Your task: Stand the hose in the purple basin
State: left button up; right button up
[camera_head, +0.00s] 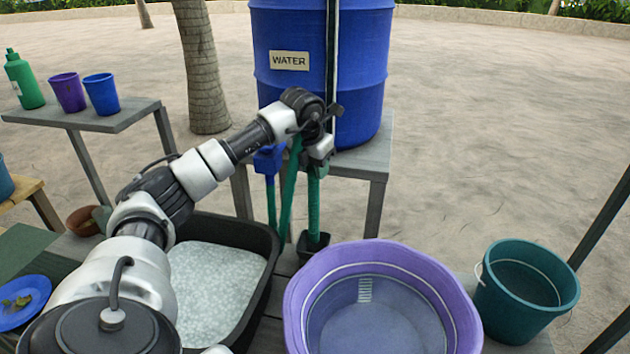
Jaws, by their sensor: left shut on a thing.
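The purple basin (465,318) stands at the front, right of centre, and looks empty inside. A green hose (314,205) hangs in front of the blue water barrel, with several vertical strands visible. My left gripper (319,160) is shut on the hose near its top, behind and left of the basin. One strand hangs straight down below the gripper, apart from the basin, to a small dark pot-like piece (313,246). The fingertips are partly hidden by the wrist and hose. My right gripper is not in view.
The blue barrel (362,65) marked WATER stands on a grey table (365,168). A black tub (262,237) of pale, pebbly material lies left of the basin. A teal bucket (512,325) stands right of it. Purple and blue cups and a green bottle stand on a shelf (130,116).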

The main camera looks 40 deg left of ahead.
pick_arm(q)
notch_tip(320, 180, up, 10)
jog(key=p, duration=0.7)
jog(key=shift+f, duration=0.25)
dwell(0.5)
